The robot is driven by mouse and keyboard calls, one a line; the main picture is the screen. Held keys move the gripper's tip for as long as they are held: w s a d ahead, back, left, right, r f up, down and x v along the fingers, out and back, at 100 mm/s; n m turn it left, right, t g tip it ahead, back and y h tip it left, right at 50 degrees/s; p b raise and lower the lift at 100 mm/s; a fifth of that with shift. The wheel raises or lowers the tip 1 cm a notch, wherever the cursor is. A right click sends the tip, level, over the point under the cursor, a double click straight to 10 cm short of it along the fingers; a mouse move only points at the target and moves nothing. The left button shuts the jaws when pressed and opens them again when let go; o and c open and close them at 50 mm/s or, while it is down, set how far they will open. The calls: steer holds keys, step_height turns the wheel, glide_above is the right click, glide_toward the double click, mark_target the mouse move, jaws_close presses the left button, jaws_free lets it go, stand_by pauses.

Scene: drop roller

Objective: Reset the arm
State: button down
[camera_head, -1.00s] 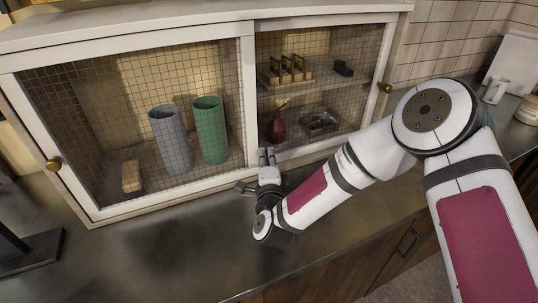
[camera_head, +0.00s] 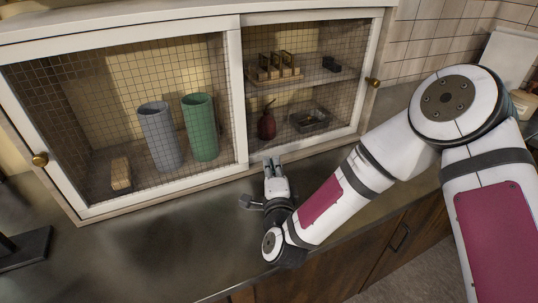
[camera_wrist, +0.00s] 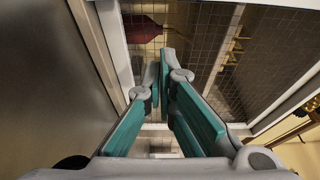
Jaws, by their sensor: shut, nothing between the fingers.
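My gripper (camera_head: 271,161) is above the counter in front of the cabinet, close to the frame between its two mesh doors. In the wrist view its two teal-sided fingers (camera_wrist: 160,75) come together at the tips with nothing between them. My arm reaches in from the right, bent at the elbow. The wrist view faces the cabinet's white door frame (camera_wrist: 115,45) and mesh.
The white cabinet (camera_head: 236,95) has closed mesh doors with brass knobs (camera_head: 40,159). Behind the mesh stand a grey cylinder (camera_head: 160,135), a green cylinder (camera_head: 201,125) and a red bottle (camera_head: 267,122). The counter (camera_head: 150,240) at front left is mostly clear.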

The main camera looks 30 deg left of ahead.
steer(key=s+d+r+n+g+h, duration=0.1)
steer(key=d+r+n+g+h, duration=0.2)
steer(key=d+r+n, duration=0.75)
steer(key=s+d+r+n+g+h, duration=0.1)
steer(key=d+r+g+h, duration=0.25)
steer(key=d, duration=1.35)
steer(key=s+d+r+g+h, duration=0.1)
steer(key=s+d+r+g, duration=0.1)
steer(key=s+d, duration=0.6)
steer(key=s+d+r+g+h, duration=0.2)
steer(key=s+d, duration=0.7)
steer(key=s, duration=0.6)
steer(key=shift+d+r+p, duration=0.2)
steer(key=shift+p, duration=0.25)
steer(key=shift+s, duration=0.1)
